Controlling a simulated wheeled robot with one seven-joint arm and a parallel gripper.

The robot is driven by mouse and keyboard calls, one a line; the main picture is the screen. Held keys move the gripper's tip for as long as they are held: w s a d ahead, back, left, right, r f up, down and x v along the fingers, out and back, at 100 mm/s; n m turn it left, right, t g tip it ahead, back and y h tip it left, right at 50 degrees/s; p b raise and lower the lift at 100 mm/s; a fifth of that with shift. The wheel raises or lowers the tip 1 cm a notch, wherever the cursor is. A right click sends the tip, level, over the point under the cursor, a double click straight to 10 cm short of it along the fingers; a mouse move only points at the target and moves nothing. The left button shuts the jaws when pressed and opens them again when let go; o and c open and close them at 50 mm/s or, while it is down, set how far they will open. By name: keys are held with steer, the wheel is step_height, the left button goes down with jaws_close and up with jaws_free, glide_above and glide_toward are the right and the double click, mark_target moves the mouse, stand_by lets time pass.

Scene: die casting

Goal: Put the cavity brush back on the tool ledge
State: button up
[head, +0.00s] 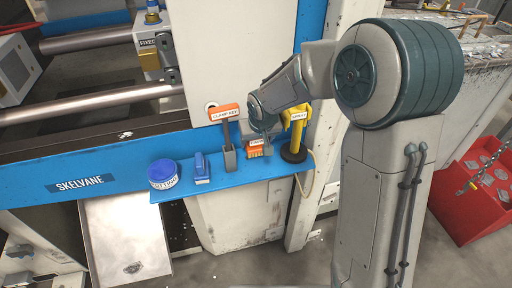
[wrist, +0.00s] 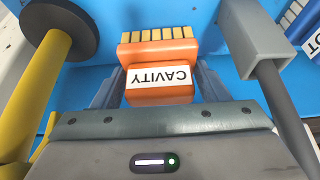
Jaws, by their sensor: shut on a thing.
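The cavity brush (wrist: 160,52) is an orange block with a white CAVITY label and a row of tan bristles. In the wrist view my gripper (wrist: 160,90) is shut on it, one finger on each side. The head view shows the brush (head: 255,149) low at the blue tool ledge (head: 226,183), with my gripper (head: 264,140) above it, partly hidden by my arm. The brush is over or on the ledge between the clamp key and the yellow spray tool. I cannot tell whether it touches the ledge.
On the ledge, the orange-handled clamp key (head: 225,114) stands in a grey holder left of the brush. The yellow spray tool (head: 297,117) stands on a black round base at right. A blue-handled brush (head: 202,168) and a round blue-lidded tub (head: 162,174) are farther left.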

mark_target(256, 145)
steer(key=f, duration=0.1)
steer(key=f+b, duration=0.2)
steer(key=shift+s+a+f, duration=0.1)
steer(key=shift+a+f, duration=0.2)
steer(key=shift+c, duration=0.3)
steer(key=o, duration=0.9)
steer(key=shift+d+r, duration=0.1)
steer(key=v, duration=0.2)
steer(key=shift+s+r, duration=0.1)
steer(key=shift+r, duration=0.25)
steer(key=s+d+b, duration=0.2)
steer(key=s+d, duration=0.1)
steer(key=s, duration=0.9)
steer(key=s+d+r+m, duration=0.1)
steer(key=s+d+r, duration=0.1)
steer(key=s+d, duration=0.2)
steer(key=s+d+r+m+g, duration=0.1)
steer(key=s+d+r, duration=0.1)
steer(key=s+d, duration=0.2)
steer(key=s+d+r+m+h, duration=0.1)
steer(key=s+d+r, duration=0.2)
steer(key=s+d, duration=0.1)
steer(key=shift+s+d+r, duration=0.15)
steer(key=shift+s+d, duration=0.2)
steer(key=shift+s, duration=0.1)
